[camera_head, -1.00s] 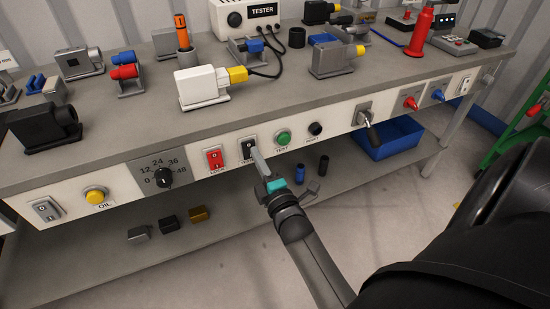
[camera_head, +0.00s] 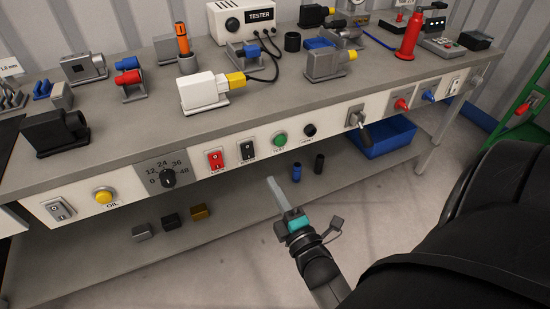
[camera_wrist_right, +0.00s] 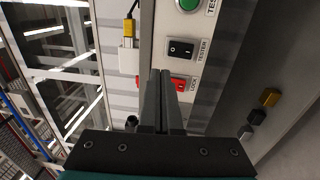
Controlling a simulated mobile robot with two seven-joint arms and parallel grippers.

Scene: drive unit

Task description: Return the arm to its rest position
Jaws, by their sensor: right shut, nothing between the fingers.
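My right gripper (camera_head: 273,188) is in front of the workbench, below the switch panel (camera_head: 325,118) and apart from it. Its fingers are together and hold nothing. In the right wrist view the two closed fingers (camera_wrist_right: 161,98) point at the panel, near the red LOCK switch (camera_wrist_right: 181,84). The black TESTER switch (camera_wrist_right: 181,48) and the green TEST button (camera_wrist_right: 188,4) are above it. In the head view the TESTER switch (camera_head: 247,151) and red switch (camera_head: 215,160) are left of and above the fingertips. My left gripper is not in view.
The bench top (camera_head: 270,95) holds several motor-like parts, a white TESTER box (camera_head: 243,20) and a red handle tool (camera_head: 411,36). A lower shelf (camera_head: 100,262) carries small blocks, two cylinders and a blue bin (camera_head: 385,140). Open floor lies in front.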

